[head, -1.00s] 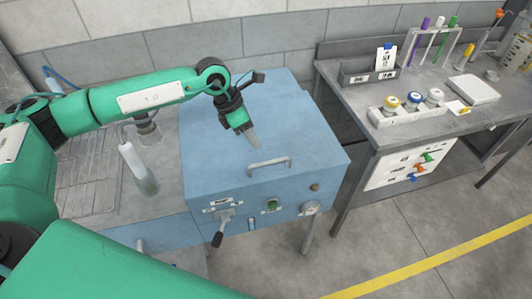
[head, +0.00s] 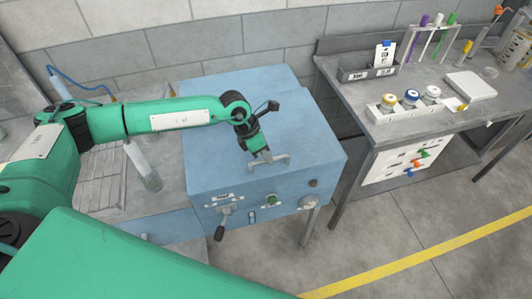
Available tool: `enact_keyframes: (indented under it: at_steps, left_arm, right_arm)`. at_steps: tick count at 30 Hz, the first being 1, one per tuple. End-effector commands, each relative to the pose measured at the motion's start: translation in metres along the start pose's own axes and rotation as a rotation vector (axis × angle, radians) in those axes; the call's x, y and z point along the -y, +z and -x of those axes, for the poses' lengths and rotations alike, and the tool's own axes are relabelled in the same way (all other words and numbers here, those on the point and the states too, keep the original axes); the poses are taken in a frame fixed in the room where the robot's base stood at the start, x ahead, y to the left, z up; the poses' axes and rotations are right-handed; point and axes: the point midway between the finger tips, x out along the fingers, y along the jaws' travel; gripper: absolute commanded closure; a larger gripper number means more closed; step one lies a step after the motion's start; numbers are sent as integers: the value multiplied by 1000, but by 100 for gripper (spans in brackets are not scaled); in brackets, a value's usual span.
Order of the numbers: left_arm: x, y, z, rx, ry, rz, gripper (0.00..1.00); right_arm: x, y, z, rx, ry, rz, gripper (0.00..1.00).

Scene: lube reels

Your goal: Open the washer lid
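The washer is a blue metal box, and its flat lid (head: 215,140) is down. A pale grey bar handle (head: 282,161) stands near the lid's front edge. My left gripper (head: 267,157) points down at the left part of this handle. Its fingertips look to be at or just above the bar; I cannot tell whether they touch it or how far apart they are. The washer's front has a black-gripped lever (head: 221,230), a green knob (head: 271,200) and a round gauge (head: 310,202). My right gripper is not in view.
A grey bench (head: 400,143) to the right holds a rack of capped jars (head: 388,113), a label bin (head: 368,74) and a white block (head: 471,86). A clear cylinder (head: 147,170) stands left of the washer. The floor at lower right is clear.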

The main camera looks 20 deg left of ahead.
Motion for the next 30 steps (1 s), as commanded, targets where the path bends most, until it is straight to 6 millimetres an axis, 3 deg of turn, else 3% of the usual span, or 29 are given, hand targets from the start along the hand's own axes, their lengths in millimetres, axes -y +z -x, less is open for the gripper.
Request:
enact_keyframes:
  at_steps: [14, 30]
  left_arm:
    - [-2, 5, 11, 0, -23, 15, 100]
    - [-23, 45, 107, 2, -301, 134, 100]
  right_arm:
    - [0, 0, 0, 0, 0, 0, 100]
    - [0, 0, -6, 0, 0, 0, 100]
